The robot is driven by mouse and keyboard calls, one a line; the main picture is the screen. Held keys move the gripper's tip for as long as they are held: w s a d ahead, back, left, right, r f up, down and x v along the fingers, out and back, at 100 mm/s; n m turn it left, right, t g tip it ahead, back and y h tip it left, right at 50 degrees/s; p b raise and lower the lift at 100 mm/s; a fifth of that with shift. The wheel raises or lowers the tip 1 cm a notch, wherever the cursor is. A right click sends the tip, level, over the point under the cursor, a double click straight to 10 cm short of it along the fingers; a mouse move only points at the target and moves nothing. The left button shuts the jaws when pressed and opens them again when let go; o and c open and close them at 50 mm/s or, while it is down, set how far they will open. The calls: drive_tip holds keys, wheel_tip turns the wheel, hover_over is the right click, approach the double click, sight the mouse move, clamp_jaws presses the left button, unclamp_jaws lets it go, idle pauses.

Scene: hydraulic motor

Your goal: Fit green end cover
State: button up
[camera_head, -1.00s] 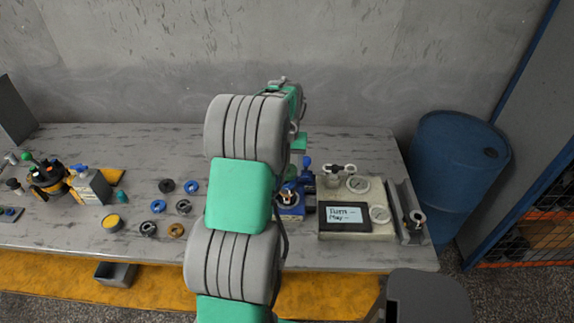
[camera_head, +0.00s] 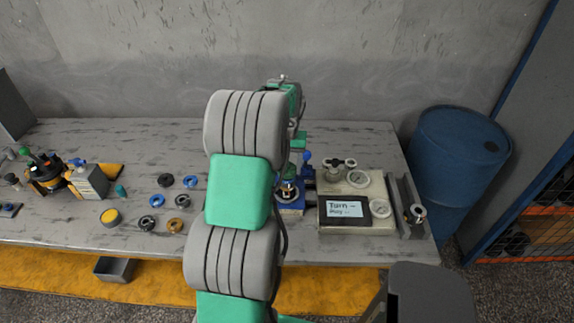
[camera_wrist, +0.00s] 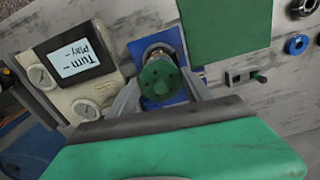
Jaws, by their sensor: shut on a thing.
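A round green end cover (camera_wrist: 159,79) with small holes shows in the wrist view. My gripper (camera_wrist: 162,92) is shut on it, with one grey finger on each side. Behind the cover, a metal motor body (camera_wrist: 158,50) sits on a blue fixture (camera_wrist: 172,39). From this angle I cannot tell whether the cover touches the motor body. In the head view the blue fixture (camera_head: 291,209) is on the bench, right of my arm, and my arm hides part of it. My gripper's fingers are not clear in the head view.
A beige test unit (camera_head: 357,230) with gauges and a screen stands right of the fixture. Several rings (camera_head: 150,223) lie on the bench to the left. A grey rail (camera_head: 407,200) is at the right end, near a blue barrel (camera_head: 458,165). The back of the bench is clear.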

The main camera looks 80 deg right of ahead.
drive_tip(key=shift+f+b, duration=0.3)
drive_tip(key=shift+f, duration=0.15)
idle(1.6)
drive_tip(key=shift+r, duration=0.15)
drive_tip(key=shift+f, duration=0.45)
idle(0.4)
drive_tip(key=o, duration=1.8)
drive_tip(key=shift+o, duration=0.3)
drive_tip(key=o, duration=0.3)
